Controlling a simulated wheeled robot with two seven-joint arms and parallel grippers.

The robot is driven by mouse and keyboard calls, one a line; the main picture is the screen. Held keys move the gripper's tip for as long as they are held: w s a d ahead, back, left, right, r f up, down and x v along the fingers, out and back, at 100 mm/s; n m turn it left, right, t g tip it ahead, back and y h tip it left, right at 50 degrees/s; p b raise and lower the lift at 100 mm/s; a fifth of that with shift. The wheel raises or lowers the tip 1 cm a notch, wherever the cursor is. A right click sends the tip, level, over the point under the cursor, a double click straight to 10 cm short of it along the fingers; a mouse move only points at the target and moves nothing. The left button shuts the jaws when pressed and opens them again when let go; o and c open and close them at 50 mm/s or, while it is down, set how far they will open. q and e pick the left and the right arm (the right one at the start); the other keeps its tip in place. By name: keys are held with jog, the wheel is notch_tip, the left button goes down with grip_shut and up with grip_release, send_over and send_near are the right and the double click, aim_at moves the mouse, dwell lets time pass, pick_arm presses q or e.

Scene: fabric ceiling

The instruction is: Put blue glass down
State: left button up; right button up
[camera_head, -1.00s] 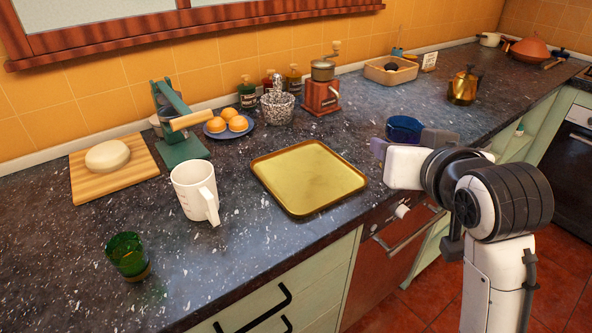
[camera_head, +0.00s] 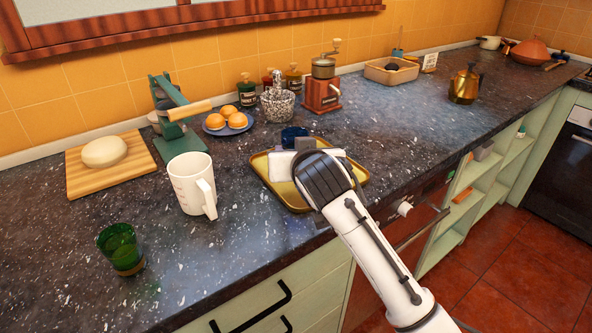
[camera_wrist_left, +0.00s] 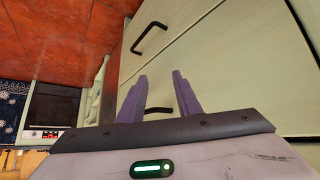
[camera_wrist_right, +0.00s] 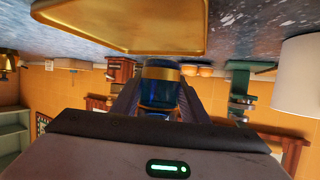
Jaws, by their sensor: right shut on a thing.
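The blue glass (camera_head: 293,136) shows past my right gripper (camera_head: 305,147) in the head view, over the far part of the yellow tray (camera_head: 262,172). In the right wrist view the blue glass (camera_wrist_right: 160,88) sits between the fingers of my right gripper (camera_wrist_right: 158,95), which is shut on it. Its gold band faces the tray (camera_wrist_right: 115,22), with a small gap seeming to show. My arm hides much of the tray in the head view. My left gripper (camera_wrist_left: 160,95) is open and empty in the left wrist view, facing the pale green drawers.
A white measuring jug (camera_head: 190,184) stands left of the tray. A green glass (camera_head: 121,248) stands near the front left. The counter right of the tray is clear.

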jog(key=shift+f, duration=2.3)
jog(key=shift+f, duration=0.15)
jog(key=o, duration=1.1)
jog(key=shift+o, duration=0.2)
jog(key=shift+s+r, duration=0.2)
jog(key=v, duration=1.1)
jog(key=shift+s+d+r, duration=0.1)
jog(key=shift+s, duration=0.2)
